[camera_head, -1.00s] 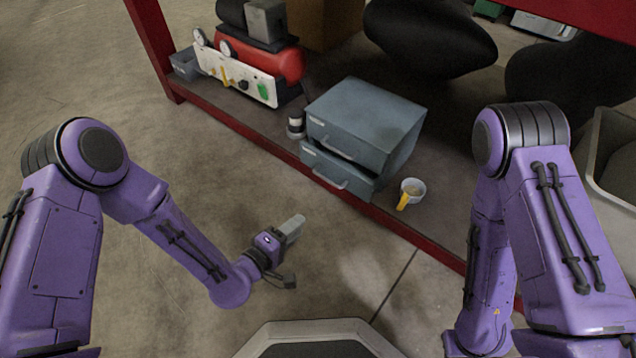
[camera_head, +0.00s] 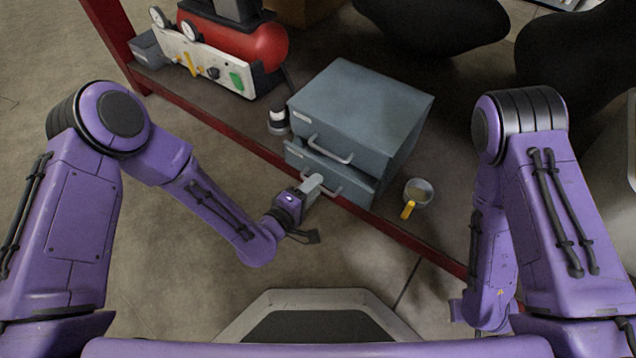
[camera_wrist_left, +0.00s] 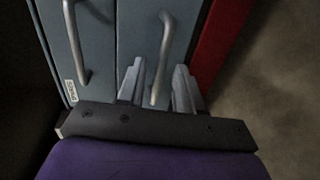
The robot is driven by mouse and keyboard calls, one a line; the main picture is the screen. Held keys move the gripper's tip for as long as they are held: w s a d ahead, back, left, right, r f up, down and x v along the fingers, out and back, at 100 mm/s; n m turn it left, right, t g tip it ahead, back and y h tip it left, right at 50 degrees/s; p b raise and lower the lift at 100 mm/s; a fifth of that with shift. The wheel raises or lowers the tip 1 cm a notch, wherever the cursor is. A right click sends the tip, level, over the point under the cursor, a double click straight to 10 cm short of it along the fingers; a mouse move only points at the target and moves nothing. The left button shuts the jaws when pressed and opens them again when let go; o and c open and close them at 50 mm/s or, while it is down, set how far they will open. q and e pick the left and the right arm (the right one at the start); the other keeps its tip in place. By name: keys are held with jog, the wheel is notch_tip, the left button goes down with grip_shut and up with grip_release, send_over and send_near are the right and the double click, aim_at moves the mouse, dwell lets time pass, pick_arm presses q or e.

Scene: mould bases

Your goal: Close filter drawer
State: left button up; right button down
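A blue-grey two-drawer cabinet (camera_head: 365,100) stands on the low red-edged shelf. Its lower drawer (camera_head: 354,190) sticks out a little past the upper drawer, with a dark gap above its front. The drawer labels are too small to read. My left gripper (camera_head: 314,184) is at the lower drawer's front, by its bar handle. In the left wrist view, the open fingers (camera_wrist_left: 157,88) stand apart with the end of the lower handle (camera_wrist_left: 164,50) between them. I cannot tell whether they touch it. The upper handle (camera_wrist_left: 76,45) is to the left. My right gripper is out of view.
A yellow-handled cup (camera_head: 418,192) stands right of the cabinet, and a small dark-and-white canister (camera_head: 278,121) stands left of it. A red compressor (camera_head: 245,45) is farther left. The red shelf edge (camera_head: 400,235) runs in front. The floor before it is clear.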

pick_arm(q)
grip_shut()
dwell(1.5)
